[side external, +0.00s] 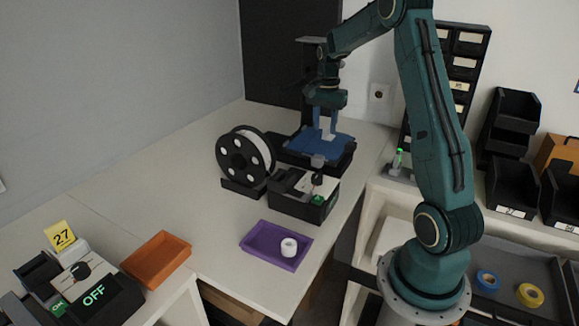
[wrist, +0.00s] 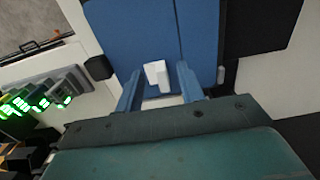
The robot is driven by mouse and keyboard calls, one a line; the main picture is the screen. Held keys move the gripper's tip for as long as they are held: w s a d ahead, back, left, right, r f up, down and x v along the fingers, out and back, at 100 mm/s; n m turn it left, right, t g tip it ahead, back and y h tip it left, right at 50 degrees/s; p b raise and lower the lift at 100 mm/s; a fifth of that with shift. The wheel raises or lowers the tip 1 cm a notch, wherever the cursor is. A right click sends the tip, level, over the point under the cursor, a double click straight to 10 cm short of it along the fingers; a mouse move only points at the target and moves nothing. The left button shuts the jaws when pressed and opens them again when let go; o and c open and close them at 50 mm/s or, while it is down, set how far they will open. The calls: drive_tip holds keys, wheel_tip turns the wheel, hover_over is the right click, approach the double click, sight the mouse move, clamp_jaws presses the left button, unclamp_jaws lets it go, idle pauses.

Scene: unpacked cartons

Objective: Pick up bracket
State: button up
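A small white bracket (wrist: 157,76) stands on the blue plate (wrist: 135,30) in the wrist view. In the side view the bracket (side external: 327,135) is a small pale piece on the blue plate (side external: 308,147), partly hidden by my fingers. My gripper (side external: 325,130) points down over the plate, low above its surface. Its two blue fingers are apart, one on each side of the bracket. In the wrist view my gripper (wrist: 160,69) is open, with visible gaps between the bracket and both fingers.
The plate lies on a dark printer base (side external: 330,168). A black spool (side external: 245,155) stands close on the left, and a dark device (side external: 303,195) sits in front. A purple tray (side external: 262,244) holds a white roll (side external: 289,247). The left worktop is mostly free.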

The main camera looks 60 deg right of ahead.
drive_tip(key=shift+f, duration=0.95)
clamp_jaws()
